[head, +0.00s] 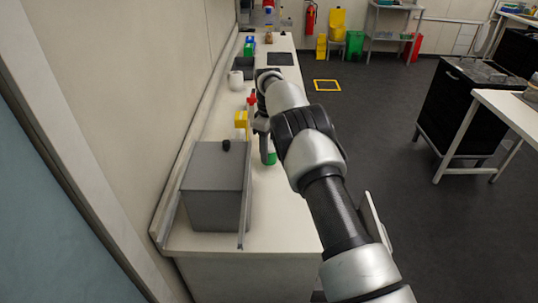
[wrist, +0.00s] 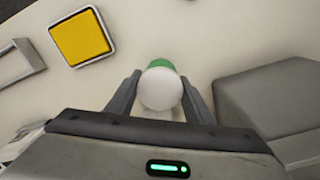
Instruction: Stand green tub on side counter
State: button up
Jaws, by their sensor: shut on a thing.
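The green tub (head: 270,158) shows as a small green patch below my gripper (head: 264,143) in the head view, partly hidden by my gripper and arm. In the wrist view, my gripper (wrist: 160,88) is shut on the tub, one finger on each side. The tub's white round top (wrist: 160,90) faces the camera, with a green edge (wrist: 161,64) behind it. The white counter (head: 285,225) runs along the left wall, and the tub is over or on it. I cannot tell whether its base touches the surface.
A grey box (head: 212,185) stands on the counter's near end, close to my gripper; it is also at right in the wrist view (wrist: 270,100). A yellow block (head: 241,119) and a white round vessel (head: 236,80) stand farther back. Bare counter lies at the near right.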

jog(key=shift+f, duration=1.25)
jog(key=shift+f, duration=0.2)
jog(key=o, duration=1.1)
